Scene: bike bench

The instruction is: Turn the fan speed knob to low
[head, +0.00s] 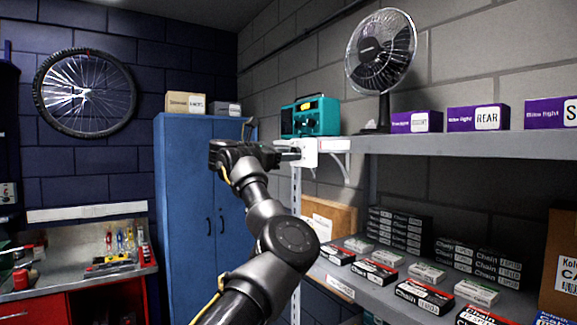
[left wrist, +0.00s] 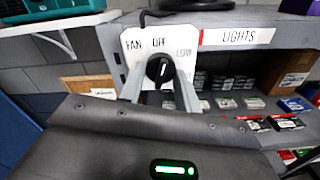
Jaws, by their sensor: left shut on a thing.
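The fan speed knob (left wrist: 159,69) is a round black knob on a white plate (left wrist: 190,48) in the left wrist view. The plate reads FAN at left, OFF above the knob and LOW to its right. A small pale mark shows on the knob, but I cannot tell for sure which word it points at. In the head view the white plate (head: 310,152) sits at the shelf's left end, and the knob is hidden. My left gripper (head: 294,155) is shut on the knob, one finger on each side of it. My right gripper is in neither view.
A black desk fan (head: 381,55) stands on the upper shelf beside a teal radio (head: 311,117) and purple light boxes (head: 478,117). A LIGHTS label (left wrist: 238,37) is right of the plate. Chain boxes (head: 425,295) fill the lower shelf. A blue cabinet (head: 185,190) stands left.

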